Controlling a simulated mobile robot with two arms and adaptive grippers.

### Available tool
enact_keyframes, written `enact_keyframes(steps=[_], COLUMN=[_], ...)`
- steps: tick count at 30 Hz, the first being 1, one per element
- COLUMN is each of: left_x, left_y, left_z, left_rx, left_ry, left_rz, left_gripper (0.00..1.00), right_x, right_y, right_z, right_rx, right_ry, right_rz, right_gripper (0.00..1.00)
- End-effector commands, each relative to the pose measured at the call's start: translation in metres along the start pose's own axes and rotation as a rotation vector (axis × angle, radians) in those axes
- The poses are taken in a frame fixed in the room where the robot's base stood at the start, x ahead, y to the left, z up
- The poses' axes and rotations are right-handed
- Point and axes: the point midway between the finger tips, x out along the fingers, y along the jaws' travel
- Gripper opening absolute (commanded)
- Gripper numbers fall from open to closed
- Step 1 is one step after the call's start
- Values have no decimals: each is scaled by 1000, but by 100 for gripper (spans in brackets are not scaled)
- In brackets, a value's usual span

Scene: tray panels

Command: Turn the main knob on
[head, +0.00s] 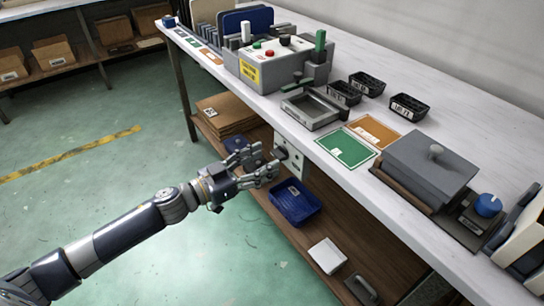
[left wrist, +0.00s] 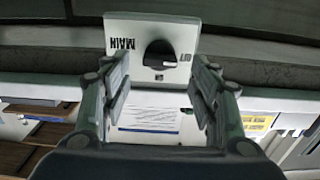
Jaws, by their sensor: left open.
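The main knob (left wrist: 158,54) is a black rotary knob on a white plate (left wrist: 119,27) marked MAIN, which appears upside down in the left wrist view. In the head view the light panel (head: 292,164) hangs below the table's front edge, with the dark knob (head: 281,153) on its face. My left gripper (head: 267,160) is open in front of the panel. In the left wrist view its fingers (left wrist: 161,85) are spread to either side of the knob, with nothing between them. Whether they reach the knob's depth I cannot tell. My right gripper is not in view.
The white table (head: 345,181) edge runs just above the panel. A blue bin (head: 296,204) and a white tray (head: 327,256) sit on the lower shelf. A grey control box (head: 265,66) and a blue knob (head: 488,205) are on the tabletop. The floor at left is clear.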

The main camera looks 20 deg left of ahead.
Motion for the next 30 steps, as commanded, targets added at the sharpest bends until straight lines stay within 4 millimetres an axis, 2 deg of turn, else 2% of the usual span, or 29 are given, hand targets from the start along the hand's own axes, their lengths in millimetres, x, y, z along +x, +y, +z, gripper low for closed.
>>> enact_keyframes(steps=[3, 9, 21, 23, 27, 30], left_x=[15, 31, 35, 35, 35, 35], left_y=[0, 0, 0, 0, 0, 0], left_z=[-1, -1, 0, 0, 0, 0], left_rx=[1, 0, 0, 0, 0, 0], left_ry=[3, 2, 0, 0, 0, 0], left_rz=[1, 0, 0, 0, 0, 0], left_gripper=[55, 55, 55, 44, 12, 11], right_x=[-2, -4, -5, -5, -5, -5], right_y=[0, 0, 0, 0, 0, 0], right_z=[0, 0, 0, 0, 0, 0], right_rx=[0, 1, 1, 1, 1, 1], right_ry=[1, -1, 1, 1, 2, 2], right_rz=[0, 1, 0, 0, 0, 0], right_gripper=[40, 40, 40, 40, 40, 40])
